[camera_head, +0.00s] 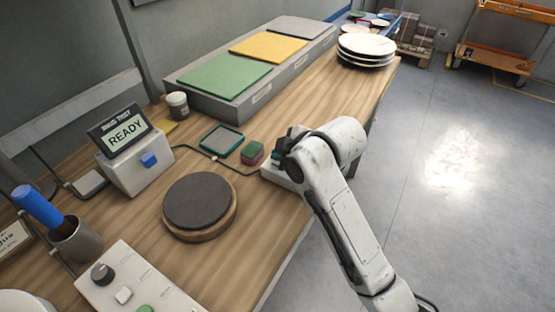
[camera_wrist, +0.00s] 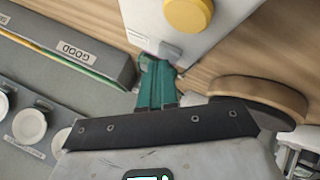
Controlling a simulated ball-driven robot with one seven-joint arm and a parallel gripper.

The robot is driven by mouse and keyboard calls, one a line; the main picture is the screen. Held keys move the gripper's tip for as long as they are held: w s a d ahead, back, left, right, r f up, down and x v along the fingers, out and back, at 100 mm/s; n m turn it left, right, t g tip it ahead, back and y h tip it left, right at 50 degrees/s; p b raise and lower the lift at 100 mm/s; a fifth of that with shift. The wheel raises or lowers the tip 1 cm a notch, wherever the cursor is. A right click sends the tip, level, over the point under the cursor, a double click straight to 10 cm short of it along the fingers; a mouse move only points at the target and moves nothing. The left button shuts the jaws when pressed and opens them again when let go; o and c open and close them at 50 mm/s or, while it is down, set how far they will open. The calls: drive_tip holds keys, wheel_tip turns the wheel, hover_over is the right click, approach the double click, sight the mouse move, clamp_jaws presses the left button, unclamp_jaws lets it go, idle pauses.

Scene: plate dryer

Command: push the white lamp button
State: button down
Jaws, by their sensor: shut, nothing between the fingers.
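My gripper (camera_head: 277,157) is low over the right edge of the wooden table, beside a white box (camera_head: 272,174) partly hidden by my arm. In the wrist view its teal fingers (camera_wrist: 158,65) are together and empty. Their tips are at a small pale grey-white square button (camera_wrist: 170,50) on a white box face (camera_wrist: 150,22); I cannot tell whether they touch it. A round yellow button (camera_wrist: 188,13) is on the same face. In the head view another small white button (camera_head: 123,295) is on the control panel (camera_head: 160,285) at lower left.
A green and pink sponge (camera_head: 252,152) and a teal-rimmed tray (camera_head: 221,141) lie left of my gripper. A dark round turntable (camera_head: 197,201) is nearer. A READY display (camera_head: 126,130) stands at left. Stacked plates (camera_head: 366,46) are at the far end.

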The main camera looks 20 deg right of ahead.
drive_tip(key=shift+r+p, duration=0.65)
drive_tip(key=shift+p, duration=0.15)
wheel_tip(320, 180, up, 6)
drive_tip(key=p, duration=0.6)
drive_tip(key=c, duration=1.9)
unclamp_jaws()
